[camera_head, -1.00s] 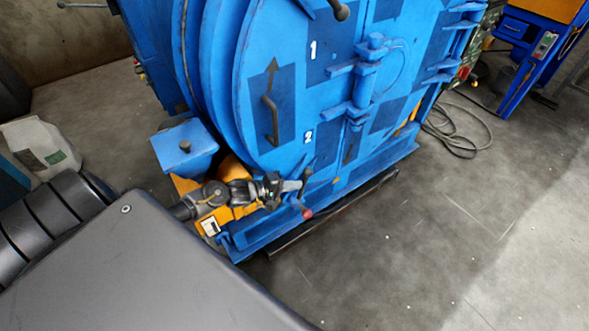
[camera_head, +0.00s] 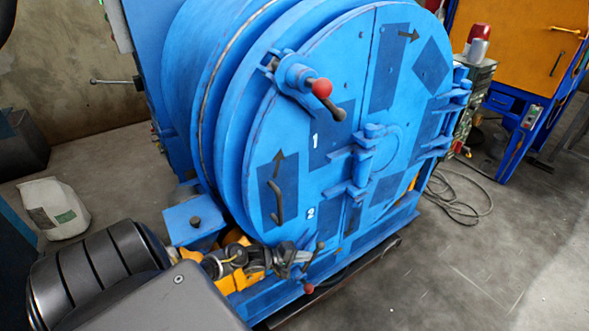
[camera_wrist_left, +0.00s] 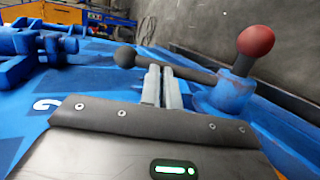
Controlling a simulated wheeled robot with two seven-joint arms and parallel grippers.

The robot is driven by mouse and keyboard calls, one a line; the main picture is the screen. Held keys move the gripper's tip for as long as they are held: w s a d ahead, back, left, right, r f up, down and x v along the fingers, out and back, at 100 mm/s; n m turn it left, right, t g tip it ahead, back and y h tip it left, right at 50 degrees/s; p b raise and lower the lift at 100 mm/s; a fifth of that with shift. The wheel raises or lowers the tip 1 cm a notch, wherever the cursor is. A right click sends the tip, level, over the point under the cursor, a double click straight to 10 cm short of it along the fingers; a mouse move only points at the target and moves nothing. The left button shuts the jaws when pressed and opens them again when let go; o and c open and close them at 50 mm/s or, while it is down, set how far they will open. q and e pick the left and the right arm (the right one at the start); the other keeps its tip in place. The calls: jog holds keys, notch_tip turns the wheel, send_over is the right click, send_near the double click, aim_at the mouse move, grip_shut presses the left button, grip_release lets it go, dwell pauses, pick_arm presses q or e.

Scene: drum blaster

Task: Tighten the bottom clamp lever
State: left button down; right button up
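The bottom clamp lever (camera_head: 309,270) is at the lower edge of the blue drum door (camera_head: 345,110). In the left wrist view its dark rod (camera_wrist_left: 195,72) runs from a black ball (camera_wrist_left: 125,57) to a blue hub, where a red knob (camera_wrist_left: 255,41) stands up. My left gripper (camera_head: 303,256) is beside the lever's black-ended handle. In the left wrist view its two fingers (camera_wrist_left: 161,70) are almost together, with only a thin gap. Their tips overlap the rod between ball and hub; I cannot tell if they touch it. My right gripper is out of view.
The top clamp lever (camera_head: 321,88), with a red knob, is on the door's upper left. A blue box (camera_head: 195,222) and orange frame parts (camera_head: 245,275) crowd my left wrist. A white bag (camera_head: 54,209) stands at left. Cables (camera_head: 460,200) lie right; the floor ahead is clear.

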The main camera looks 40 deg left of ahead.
pick_arm(q)
jog(key=shift+w+d, duration=0.15)
jog(key=shift+w, duration=0.85)
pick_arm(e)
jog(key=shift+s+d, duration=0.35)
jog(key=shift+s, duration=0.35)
pick_arm(q)
jog(key=shift+d, duration=0.1)
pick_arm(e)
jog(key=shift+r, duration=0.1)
